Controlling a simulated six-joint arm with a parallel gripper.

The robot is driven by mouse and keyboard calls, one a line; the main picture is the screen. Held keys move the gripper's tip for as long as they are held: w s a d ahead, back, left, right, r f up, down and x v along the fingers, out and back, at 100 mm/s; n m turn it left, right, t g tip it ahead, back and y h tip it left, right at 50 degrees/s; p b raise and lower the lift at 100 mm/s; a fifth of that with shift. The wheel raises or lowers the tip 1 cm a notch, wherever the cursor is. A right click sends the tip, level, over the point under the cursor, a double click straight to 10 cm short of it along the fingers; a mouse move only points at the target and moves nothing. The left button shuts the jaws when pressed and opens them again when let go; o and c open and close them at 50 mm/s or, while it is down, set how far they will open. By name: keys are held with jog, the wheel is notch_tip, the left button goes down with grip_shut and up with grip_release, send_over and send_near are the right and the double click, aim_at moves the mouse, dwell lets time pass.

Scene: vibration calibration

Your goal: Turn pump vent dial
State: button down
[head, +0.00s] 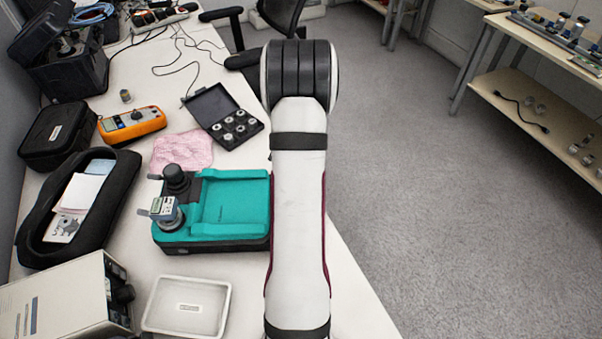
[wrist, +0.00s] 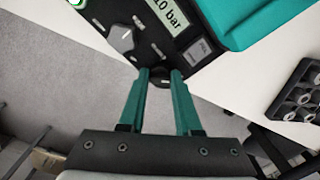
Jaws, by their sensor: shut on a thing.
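The teal and black pump (head: 228,205) lies on the white table in the head view, partly hidden by my arm. In the wrist view its dark panel (wrist: 152,28) carries a display (wrist: 168,15) reading "0 bar", its start cut off, and a grey knob (wrist: 122,39). My gripper (wrist: 160,76) is shut on a small black dial (wrist: 160,82) at the pump's near edge in that view. The fingertips sit on either side of the dial and cover part of it, so its setting cannot be read. My gripper is hidden in the head view.
A black case of round fittings (head: 228,119) stands behind the pump, with a pink cloth (head: 183,150) and orange meter (head: 131,124) near it. A white tray (head: 187,306) is in front. A black pouch (head: 73,207) is left. The table edge runs under my arm.

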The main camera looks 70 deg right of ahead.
dwell(0.3)
jog(key=c, duration=0.6)
grip_release()
notch_tip(320, 180, up, 16)
jog(key=shift+f, duration=0.1)
